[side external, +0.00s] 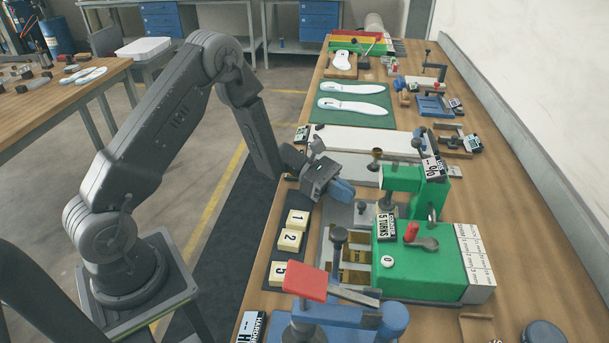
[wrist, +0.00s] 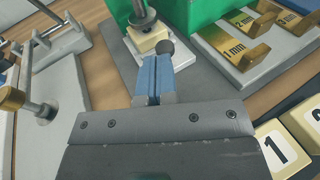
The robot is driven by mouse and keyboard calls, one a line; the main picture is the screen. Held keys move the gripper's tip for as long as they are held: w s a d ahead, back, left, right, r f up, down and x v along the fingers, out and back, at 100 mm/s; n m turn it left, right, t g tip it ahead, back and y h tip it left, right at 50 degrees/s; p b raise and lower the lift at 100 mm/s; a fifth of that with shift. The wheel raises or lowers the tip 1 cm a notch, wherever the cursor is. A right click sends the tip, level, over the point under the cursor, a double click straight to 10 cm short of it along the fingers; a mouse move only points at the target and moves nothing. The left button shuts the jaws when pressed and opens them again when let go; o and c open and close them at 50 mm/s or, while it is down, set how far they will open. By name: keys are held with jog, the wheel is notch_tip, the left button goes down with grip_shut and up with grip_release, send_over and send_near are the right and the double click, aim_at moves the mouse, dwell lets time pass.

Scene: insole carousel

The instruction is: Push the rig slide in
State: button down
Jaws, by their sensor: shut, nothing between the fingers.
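The green rig (side external: 400,178) stands on the bench, and its green body fills the top of the wrist view (wrist: 195,14). Its grey slide plate (wrist: 118,62) shows in the wrist view, carrying a small cream block (wrist: 146,37) under a metal screw spindle (wrist: 138,10). A dark round knob (wrist: 166,47) sits at the slide's near side. My gripper (side external: 343,192) is shut and empty, with blue fingers side by side in the wrist view (wrist: 155,66). The fingertips are right at the knob; I cannot tell whether they touch it. In the side view the gripper partly hides the slide.
A second green fixture (side external: 425,262) with brass gauge hooks (wrist: 243,45) stands close by. Numbered cream blocks (side external: 290,240) lie at the bench's near edge. A red-topped blue fixture (side external: 305,285) stands in front. White insoles (side external: 353,106) lie on a green mat farther back.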

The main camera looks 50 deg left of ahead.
jog(key=v, duration=1.2)
jog(key=shift+a, duration=0.1)
jog(key=s+d+r+m+g+y, duration=0.65)
jog(key=s+d+r+m, duration=0.35)
jog(key=r+m, duration=0.2)
jog(key=s+r+m+t+y, duration=0.6)
jog(key=s+m+t+y, duration=0.1)
jog(key=s, duration=0.5)
jog(key=m+y, duration=0.1)
jog(key=m, duration=0.1)
jog(key=shift+a+m+y, duration=0.25)
jog(key=shift+m+y, duration=0.05)
jog(key=shift+y, duration=0.05)
